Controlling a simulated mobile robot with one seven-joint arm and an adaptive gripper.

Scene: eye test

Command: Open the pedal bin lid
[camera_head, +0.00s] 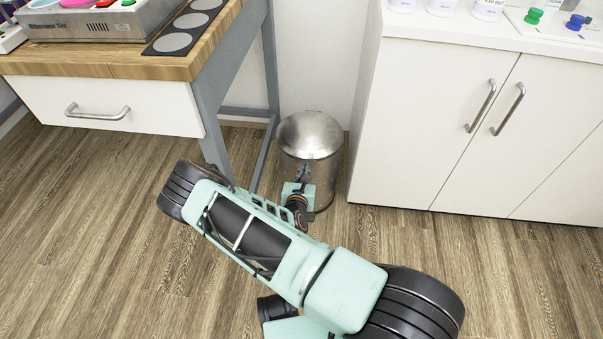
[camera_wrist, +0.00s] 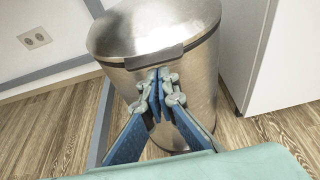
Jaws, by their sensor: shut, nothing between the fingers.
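The pedal bin (camera_head: 327,180) is a brushed metal cylinder on the floor between the workbench and the white cabinet. Its domed lid (camera_head: 310,134) is down in both views. In the wrist view the lid (camera_wrist: 150,25) has a dark tab (camera_wrist: 154,57) at its front edge. My gripper (camera_wrist: 157,77) is shut and empty, with its fingertips just below this tab, in front of the bin's body. I cannot tell whether they touch the bin. In the head view my arm hides the lower front of the bin, and the pedal is not visible.
A workbench with a white drawer (camera_head: 120,104) and grey legs (camera_head: 271,65) stands close on the bin's left. A white cabinet (camera_head: 425,120) stands close on its right. A wall socket (camera_wrist: 35,38) is behind. The wooden floor (camera_head: 80,230) in front is clear.

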